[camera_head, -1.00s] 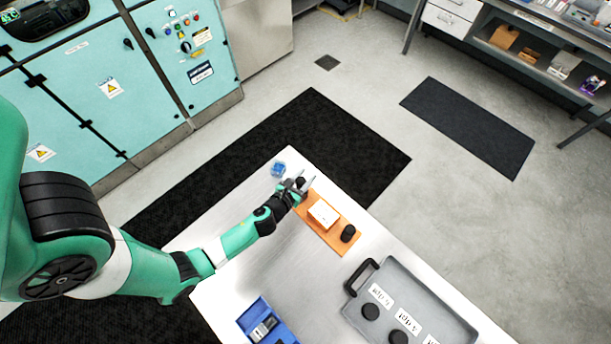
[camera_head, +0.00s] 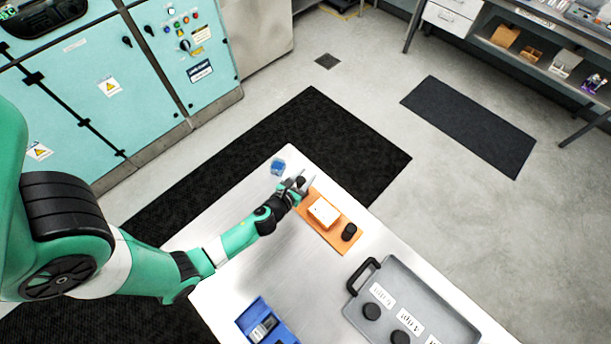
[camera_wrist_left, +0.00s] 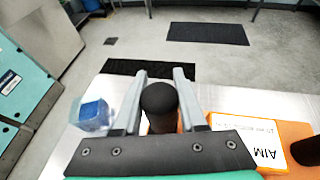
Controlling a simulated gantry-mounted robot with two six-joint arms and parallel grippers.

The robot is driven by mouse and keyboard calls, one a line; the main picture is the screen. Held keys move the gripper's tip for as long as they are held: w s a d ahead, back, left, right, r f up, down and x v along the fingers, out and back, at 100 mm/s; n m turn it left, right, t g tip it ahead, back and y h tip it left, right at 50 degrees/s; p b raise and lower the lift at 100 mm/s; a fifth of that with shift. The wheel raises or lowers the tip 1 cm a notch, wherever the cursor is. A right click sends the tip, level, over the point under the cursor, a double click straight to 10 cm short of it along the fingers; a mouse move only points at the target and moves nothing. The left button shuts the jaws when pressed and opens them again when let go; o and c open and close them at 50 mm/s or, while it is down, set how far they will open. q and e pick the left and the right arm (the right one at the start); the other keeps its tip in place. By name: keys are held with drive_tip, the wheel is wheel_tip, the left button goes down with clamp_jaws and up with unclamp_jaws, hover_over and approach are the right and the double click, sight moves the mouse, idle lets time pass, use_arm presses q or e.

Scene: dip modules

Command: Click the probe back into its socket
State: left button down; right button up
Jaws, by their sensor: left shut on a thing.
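My left gripper (camera_head: 306,184) is over the far left end of an orange board (camera_head: 343,243). In the left wrist view its two grey fingers stand on either side of a black round-topped piece (camera_wrist_left: 159,98), which I take to be the probe, and are shut on it. The lower part of the piece is hidden behind the gripper's body. I cannot tell whether it is seated in a socket. A second black knob (camera_head: 349,232) stands at the near right end of the board. A white block marked AIM (camera_wrist_left: 245,140) lies between them. My right gripper is not in view.
A small clear box with blue contents (camera_head: 278,166) stands at the table's far corner. A grey tray (camera_head: 440,304) with black round pieces and labels lies at the near right. A blue holder (camera_head: 254,315) is at the near edge. The left middle of the table is clear.

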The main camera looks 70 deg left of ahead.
use_arm(q)
drive_tip(key=shift+s+f, duration=0.1)
drive_tip(key=shift+c, duration=1.9)
unclamp_jaws()
drive_tip(key=o, duration=0.4)
wheel_tip(320, 180, up, 9)
drive_tip(key=p, duration=0.9)
